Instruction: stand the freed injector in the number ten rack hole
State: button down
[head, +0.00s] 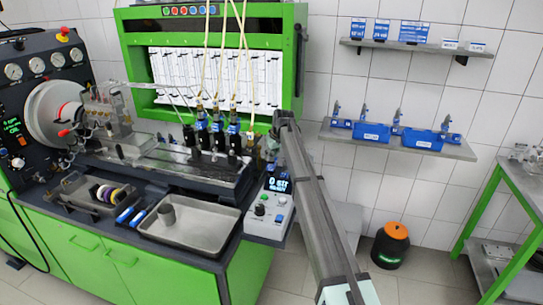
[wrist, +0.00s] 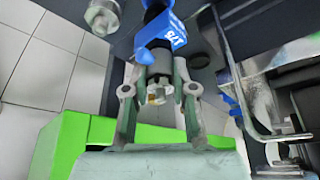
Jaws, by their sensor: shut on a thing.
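My gripper (wrist: 158,88) is shut on an injector (wrist: 156,32) with a dark body and a blue labelled part; its end with a brassy tip shows between the fingers in the wrist view. In the head view my arm reaches to the right end of the pump bench, and the gripper and held injector are mostly hidden there. Several other injectors (head: 218,135) stand in a row on the bench with pale lines rising from them. Blue racks (head: 371,132) with several upright injectors sit on the lower wall shelf at right. I cannot read any hole number.
A metal tray (head: 190,243) with a small grey cup lies on the bench front. A control box (head: 270,212) is close beside my arm. An upper shelf (head: 418,47) holds blue boxes. An orange-topped bin (head: 390,245) stands on the floor.

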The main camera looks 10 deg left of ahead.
aim_at(272, 161)
jog(key=shift+f, duration=0.1)
dwell(0.3)
jog(key=shift+f+b, duration=0.45)
jog(key=shift+f, duration=0.7)
jog(key=shift+f, duration=0.55)
dwell(0.7)
jog(key=c, duration=1.2)
grip_release()
jog(key=shift+p+v, duration=1.65)
jog(key=shift+v, duration=3.85)
jog(key=shift+d, duration=0.1)
